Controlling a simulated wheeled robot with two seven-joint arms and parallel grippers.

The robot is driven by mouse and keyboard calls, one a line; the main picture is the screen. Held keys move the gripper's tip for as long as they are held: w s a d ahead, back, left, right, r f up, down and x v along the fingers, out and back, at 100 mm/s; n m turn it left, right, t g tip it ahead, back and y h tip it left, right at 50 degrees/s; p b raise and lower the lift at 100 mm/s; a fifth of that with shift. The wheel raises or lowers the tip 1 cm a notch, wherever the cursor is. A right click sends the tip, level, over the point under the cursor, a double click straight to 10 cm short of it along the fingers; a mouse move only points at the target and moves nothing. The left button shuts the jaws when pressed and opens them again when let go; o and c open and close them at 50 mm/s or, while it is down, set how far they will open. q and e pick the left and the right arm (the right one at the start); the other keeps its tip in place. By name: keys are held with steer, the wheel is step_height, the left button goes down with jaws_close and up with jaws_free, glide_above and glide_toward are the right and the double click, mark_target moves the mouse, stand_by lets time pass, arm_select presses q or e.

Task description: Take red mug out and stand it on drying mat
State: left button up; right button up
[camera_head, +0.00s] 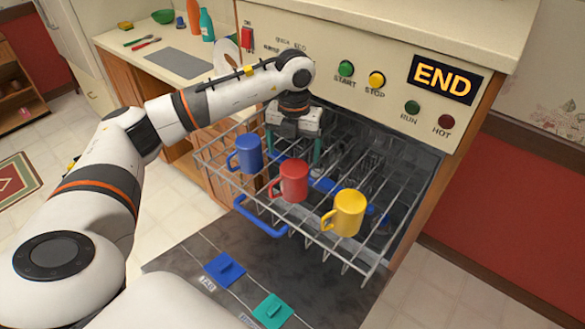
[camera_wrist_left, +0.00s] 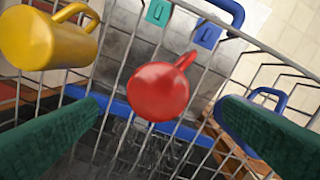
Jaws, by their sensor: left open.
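The red mug (camera_head: 294,181) sits upside down in the pulled-out wire rack (camera_head: 353,266), between a blue mug and a yellow mug. The left wrist view shows its closed round base (camera_wrist_left: 158,92), with the handle pointing up and right. My left gripper (camera_head: 293,152) is open above the rack, just behind the red mug in the head view. In the wrist view its green fingers (camera_wrist_left: 160,120) are spread to either side of the mug, not touching it. A flat grey mat (camera_head: 178,63), apparently the drying mat, lies bare on the counter at the upper left.
The blue mug (camera_head: 248,153) and yellow mug (camera_head: 345,213) stand close on either side. The dishwasher door (camera_head: 190,265) is folded down in front. A green bowl (camera_head: 163,16), bottles (camera_head: 206,25) and utensils (camera_head: 143,43) stand or lie around the mat.

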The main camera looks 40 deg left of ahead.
mark_target(294, 168)
arm_select(q)
steer(key=f, duration=0.1)
steer(key=f+p, duration=0.1)
steer(key=f, duration=0.1)
steer(key=shift+s+d+f, duration=0.2)
steer(key=shift+s+f, duration=0.05)
steer(key=shift+s, duration=0.1)
steer(key=f, duration=0.1)
steer(key=f+p, duration=0.2)
steer(key=shift+w+a+f, duration=0.1)
steer(key=shift+w+f, duration=0.2)
step_height(294, 168, down, 2)
steer(key=shift+f, duration=0.2)
steer(key=shift+w, duration=0.1)
steer(key=c, duration=1.2)
arm_select(e)
steer(key=r, duration=0.1)
steer(key=s+r, duration=0.2)
steer(key=shift+d+r, duration=0.3)
steer(key=shift+d, duration=0.1)
